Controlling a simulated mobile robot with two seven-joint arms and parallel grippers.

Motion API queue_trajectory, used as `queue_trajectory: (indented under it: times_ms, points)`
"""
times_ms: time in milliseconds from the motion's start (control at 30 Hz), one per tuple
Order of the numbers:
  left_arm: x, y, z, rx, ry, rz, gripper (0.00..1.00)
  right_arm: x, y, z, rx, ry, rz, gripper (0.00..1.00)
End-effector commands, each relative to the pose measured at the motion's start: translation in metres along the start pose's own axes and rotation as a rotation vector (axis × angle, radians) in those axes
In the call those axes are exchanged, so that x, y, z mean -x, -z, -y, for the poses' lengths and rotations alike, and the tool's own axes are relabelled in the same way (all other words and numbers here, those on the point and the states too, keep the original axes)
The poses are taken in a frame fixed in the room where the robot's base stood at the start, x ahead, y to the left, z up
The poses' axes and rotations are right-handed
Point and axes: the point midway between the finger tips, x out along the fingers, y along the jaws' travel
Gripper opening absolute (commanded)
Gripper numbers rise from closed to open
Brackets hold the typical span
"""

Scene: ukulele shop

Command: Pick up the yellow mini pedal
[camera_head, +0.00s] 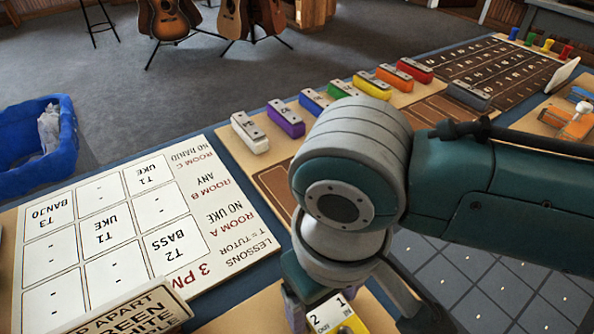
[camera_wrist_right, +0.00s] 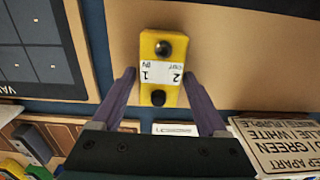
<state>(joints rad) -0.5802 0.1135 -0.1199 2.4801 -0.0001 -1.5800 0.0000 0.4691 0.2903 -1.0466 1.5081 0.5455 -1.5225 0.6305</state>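The yellow mini pedal (camera_wrist_right: 148,46) has a white label marked 1 IN and 2 OUT, with a dark round knob at each end. It sits on a tan board in the right wrist view. My right gripper (camera_wrist_right: 160,80) is open, with its purple fingers on either side of the pedal's lower part and a narrow gap at each side. In the head view the pedal (camera_head: 349,324) shows only partly at the bottom edge, below my right wrist, which hides much around it. My left gripper is not in view.
A lesson board (camera_head: 110,240) lies to the left, with a KEEP APART sign (camera_head: 135,312) near the front edge. Several coloured blocks stand in a row, including a purple one (camera_head: 286,118). A dark grid panel (camera_head: 500,285) lies to the right. A blue bin (camera_head: 20,135) stands far left.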

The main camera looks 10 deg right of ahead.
Motion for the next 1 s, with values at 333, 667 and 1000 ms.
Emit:
queue_trajectory:
  times_ms: [333,667,1000]
  points:
    - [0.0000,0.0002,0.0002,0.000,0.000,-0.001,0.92,0.0002,0.0001,0.0000,0.000,0.000,0.000,0.36]
    - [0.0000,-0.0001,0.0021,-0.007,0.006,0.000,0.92,0.0003,0.0001,0.0000,0.000,0.000,0.000,0.00]
    - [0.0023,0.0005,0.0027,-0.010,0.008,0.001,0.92,0.0057,0.0006,0.0002,0.000,0.001,-0.002,0.00]
